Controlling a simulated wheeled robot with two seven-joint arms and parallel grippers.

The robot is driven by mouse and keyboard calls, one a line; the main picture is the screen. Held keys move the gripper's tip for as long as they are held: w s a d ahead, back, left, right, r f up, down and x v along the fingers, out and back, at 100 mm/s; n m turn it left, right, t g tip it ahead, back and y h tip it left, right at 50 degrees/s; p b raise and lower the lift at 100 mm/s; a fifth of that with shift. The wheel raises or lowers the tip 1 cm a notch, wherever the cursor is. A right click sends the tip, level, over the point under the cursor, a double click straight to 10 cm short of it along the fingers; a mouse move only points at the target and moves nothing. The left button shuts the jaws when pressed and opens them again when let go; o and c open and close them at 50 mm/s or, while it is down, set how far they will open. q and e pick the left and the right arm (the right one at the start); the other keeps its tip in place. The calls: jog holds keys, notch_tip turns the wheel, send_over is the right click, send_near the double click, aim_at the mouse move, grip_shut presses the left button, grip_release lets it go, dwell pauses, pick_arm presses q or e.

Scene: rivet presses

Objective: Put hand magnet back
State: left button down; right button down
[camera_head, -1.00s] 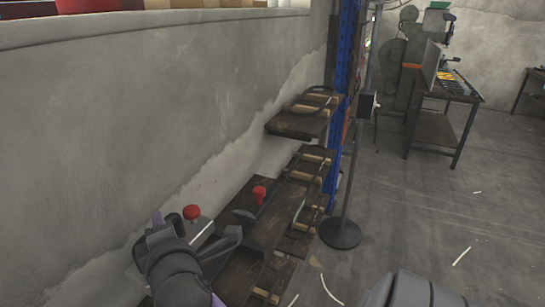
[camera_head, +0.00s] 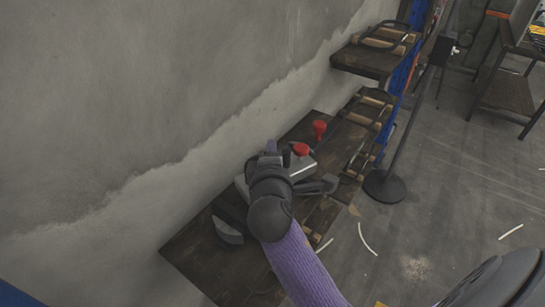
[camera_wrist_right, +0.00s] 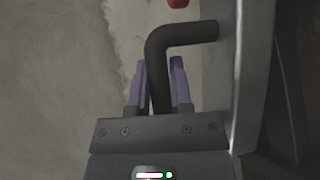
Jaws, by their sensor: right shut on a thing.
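The hand magnet has a grey body (camera_head: 301,168) with a red knob (camera_head: 301,149) on top, partly hidden behind my right gripper (camera_head: 271,150) in the head view. In the right wrist view, its dark bent handle (camera_wrist_right: 160,70) passes between the purple fingers of my right gripper (camera_wrist_right: 158,85), which are shut on it. The grey side of the body (camera_wrist_right: 240,80) stands on the right there. The gripper is over the dark wooden shelf (camera_head: 205,258). I cannot tell whether the magnet touches the shelf. My left gripper is not in view.
A second red knob (camera_head: 319,127) stands farther back on the shelf. A higher shelf (camera_head: 365,60) holds wooden-handled tools. A grey wall (camera_head: 130,110) runs close on the left. A black round stand base (camera_head: 385,187) is on the floor to the right.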

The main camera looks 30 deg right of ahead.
jog(key=shift+f, duration=0.45)
jog(key=c, duration=0.5)
grip_release()
jog(key=shift+c, duration=0.2)
